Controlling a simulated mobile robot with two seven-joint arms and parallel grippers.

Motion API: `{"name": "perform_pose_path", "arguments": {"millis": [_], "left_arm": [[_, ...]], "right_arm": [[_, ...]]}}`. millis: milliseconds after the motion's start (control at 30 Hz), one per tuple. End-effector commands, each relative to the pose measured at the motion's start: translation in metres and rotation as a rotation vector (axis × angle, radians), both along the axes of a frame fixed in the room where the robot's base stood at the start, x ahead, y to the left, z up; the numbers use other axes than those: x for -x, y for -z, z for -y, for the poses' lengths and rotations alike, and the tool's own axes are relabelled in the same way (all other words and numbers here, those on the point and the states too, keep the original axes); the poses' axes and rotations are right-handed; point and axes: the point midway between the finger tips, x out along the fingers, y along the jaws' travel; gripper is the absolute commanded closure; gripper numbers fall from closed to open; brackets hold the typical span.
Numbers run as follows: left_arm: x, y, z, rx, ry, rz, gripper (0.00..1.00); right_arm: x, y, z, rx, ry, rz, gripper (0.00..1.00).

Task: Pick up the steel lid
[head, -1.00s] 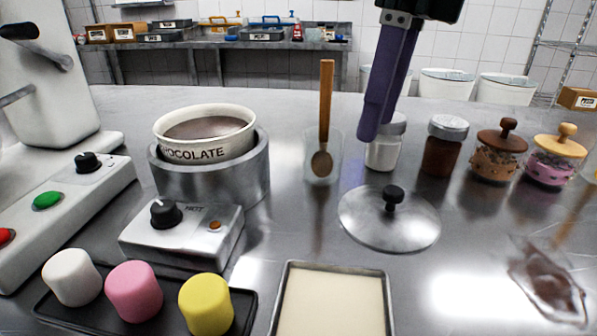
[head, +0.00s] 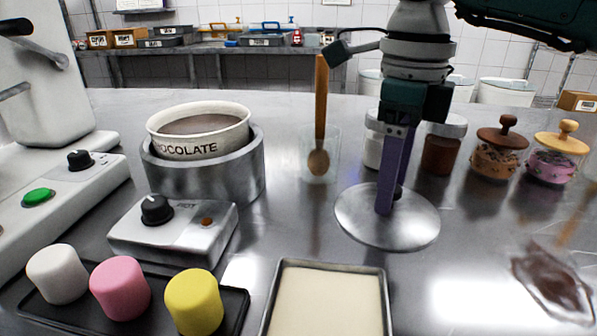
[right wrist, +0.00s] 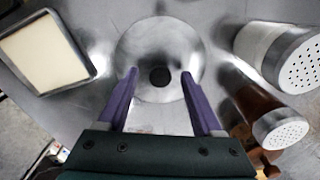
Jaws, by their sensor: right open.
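The steel lid (head: 358,222) is a round, shiny disc lying flat on the steel counter, right of the middle in the head view. Its black knob is hidden there behind my right gripper (head: 388,208), whose purple fingers point straight down over the lid. In the right wrist view the lid (right wrist: 140,50) lies below the fingers, and its dark knob (right wrist: 160,77) shows between the two open fingertips of the gripper (right wrist: 160,74), with a gap on each side. My left gripper is not in view.
A glass with a wooden spoon (head: 319,120) stands left of the gripper. Shakers (head: 440,150) and topping jars (head: 497,155) stand behind and to the right. A cream-filled tray (head: 279,300) is in front. A chocolate pot (head: 200,146) in its warmer stands left.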

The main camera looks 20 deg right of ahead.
Motion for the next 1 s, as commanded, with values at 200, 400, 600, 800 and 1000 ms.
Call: {"name": "perform_pose_path", "arguments": {"millis": [200,400,600,800,1000], "left_arm": [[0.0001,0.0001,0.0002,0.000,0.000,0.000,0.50],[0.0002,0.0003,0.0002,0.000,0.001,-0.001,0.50],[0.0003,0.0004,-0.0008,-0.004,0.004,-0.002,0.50],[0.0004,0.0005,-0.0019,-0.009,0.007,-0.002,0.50],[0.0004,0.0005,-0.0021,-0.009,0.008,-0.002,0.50]], "right_arm": [[-0.0001,-0.0003,-0.0001,0.000,0.000,0.000,0.39],[-0.0001,-0.0005,-0.0001,0.000,0.000,0.000,0.62],[-0.0001,-0.0006,-0.0001,0.000,0.000,0.000,0.84],[-0.0001,-0.0007,0.0000,0.000,0.000,0.000,1.00],[-0.0002,-0.0008,0.0000,-0.001,0.000,0.001,1.00]]}}
